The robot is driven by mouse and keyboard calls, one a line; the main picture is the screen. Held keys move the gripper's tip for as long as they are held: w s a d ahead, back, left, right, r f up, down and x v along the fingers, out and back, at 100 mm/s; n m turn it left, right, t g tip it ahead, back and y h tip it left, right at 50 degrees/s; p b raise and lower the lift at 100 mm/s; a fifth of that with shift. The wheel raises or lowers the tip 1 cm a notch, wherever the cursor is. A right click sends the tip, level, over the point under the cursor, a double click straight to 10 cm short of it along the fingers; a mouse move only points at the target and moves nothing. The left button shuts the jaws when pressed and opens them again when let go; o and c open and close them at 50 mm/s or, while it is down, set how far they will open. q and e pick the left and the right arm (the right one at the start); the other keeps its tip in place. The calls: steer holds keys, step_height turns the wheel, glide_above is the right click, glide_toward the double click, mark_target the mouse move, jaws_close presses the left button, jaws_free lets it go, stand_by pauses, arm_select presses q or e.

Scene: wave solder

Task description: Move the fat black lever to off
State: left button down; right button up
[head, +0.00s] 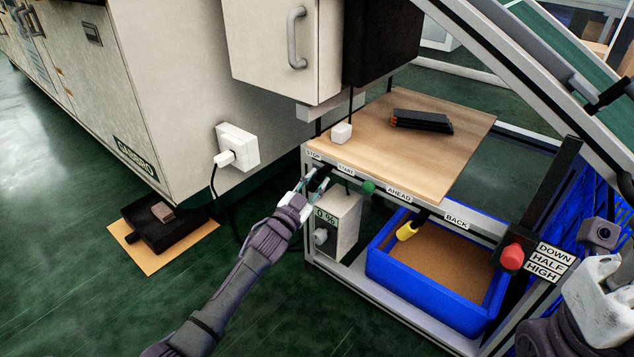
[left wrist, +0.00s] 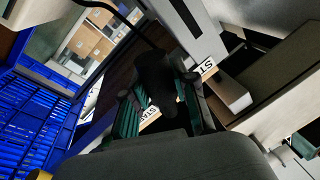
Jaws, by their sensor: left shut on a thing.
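The fat black lever (left wrist: 158,80) is a dark rounded handle in the left wrist view, between the green-padded fingers of my left gripper (left wrist: 160,115). In the head view my left gripper (head: 313,181) is at the front edge of the wooden-topped table, by the STOP (head: 313,155) and START (head: 346,169) labels. It is shut on the black lever, which its fingers mostly hide there. The exact position of the lever between the labels is hard to tell. My right gripper (head: 600,285) shows only in part at the right edge; its fingers cannot be made out.
A green knob (head: 368,187), a yellow handle (head: 407,231) and a red knob (head: 512,256) are along the frame. A grey box (head: 345,225) marked 0 % is below the lever. A blue bin (head: 395,270) stands lower right. The wooden top (head: 440,160) holds dark bars (head: 422,121).

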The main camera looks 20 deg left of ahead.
stand_by(0.5)
arm_select(q)
steer(key=c, duration=1)
jaws_free()
steer(key=shift+o, duration=0.6)
steer(key=v, duration=1.2)
